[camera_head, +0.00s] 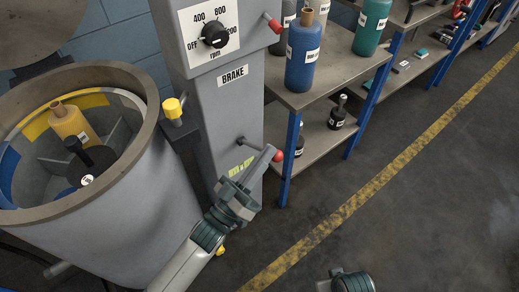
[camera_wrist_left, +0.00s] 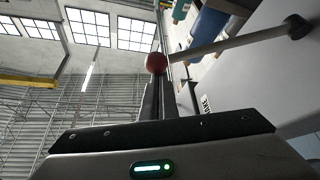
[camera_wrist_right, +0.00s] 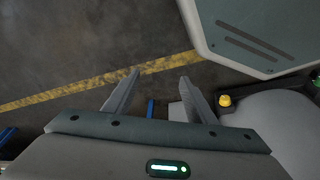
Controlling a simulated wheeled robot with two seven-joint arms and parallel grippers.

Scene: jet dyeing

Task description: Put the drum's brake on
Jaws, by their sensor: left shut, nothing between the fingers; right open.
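A grey machine column (camera_head: 215,120) carries the word BRAKE (camera_head: 233,76). Below the word, a thin lever rod (camera_head: 255,144) with a red ball (camera_head: 277,155) sticks out to the right. My left gripper (camera_head: 268,150) is shut and empty, its fingertips at the ball. In the left wrist view the red ball (camera_wrist_left: 156,62) sits just beyond the closed fingertips (camera_wrist_left: 156,86); I cannot tell whether they touch. The drum (camera_head: 120,210) stands left of the column. My right gripper (camera_wrist_right: 158,77) is open and empty above the floor.
A second red-knobbed lever (camera_head: 272,22) is higher on the column, beside the rpm dial (camera_head: 215,36). A shelf (camera_head: 330,90) with a blue bottle (camera_head: 304,52) stands right of the column. Open floor (camera_head: 420,190) with a yellow line lies to the right.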

